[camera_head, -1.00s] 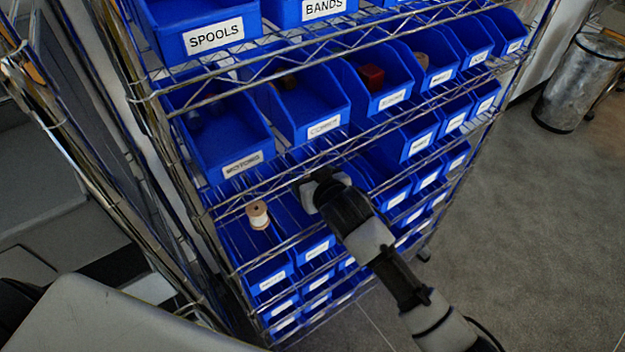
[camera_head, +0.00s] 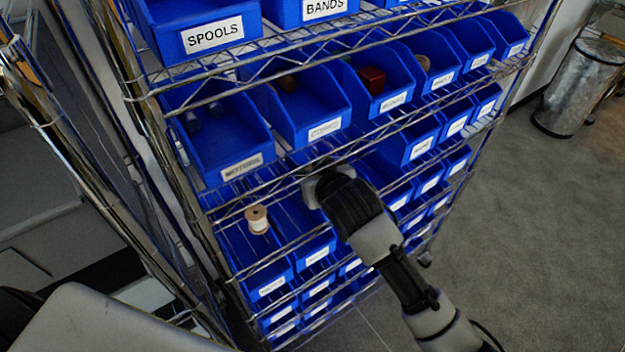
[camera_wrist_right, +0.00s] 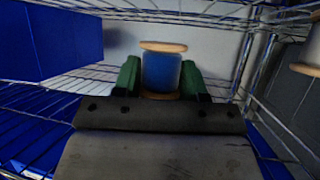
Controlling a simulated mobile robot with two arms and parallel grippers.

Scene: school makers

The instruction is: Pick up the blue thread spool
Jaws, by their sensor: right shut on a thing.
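The blue thread spool (camera_wrist_right: 161,72) has pale wooden ends and shows upright in the right wrist view. My right gripper (camera_wrist_right: 160,80) is shut on it, with one green finger on each side. In the head view my right gripper (camera_head: 318,178) reaches in at the wire shelf, below the row of bins. The spool is hidden there behind the gripper and the shelf edge. My left gripper is not in view.
A spool of white thread (camera_head: 257,220) stands on the same wire shelf (camera_head: 232,240), left of my gripper; part of it shows at the right of the wrist view (camera_wrist_right: 309,50). Labelled blue bins (camera_head: 225,140) fill the shelves above and below. A metal trash can (camera_head: 577,88) stands right on open floor.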

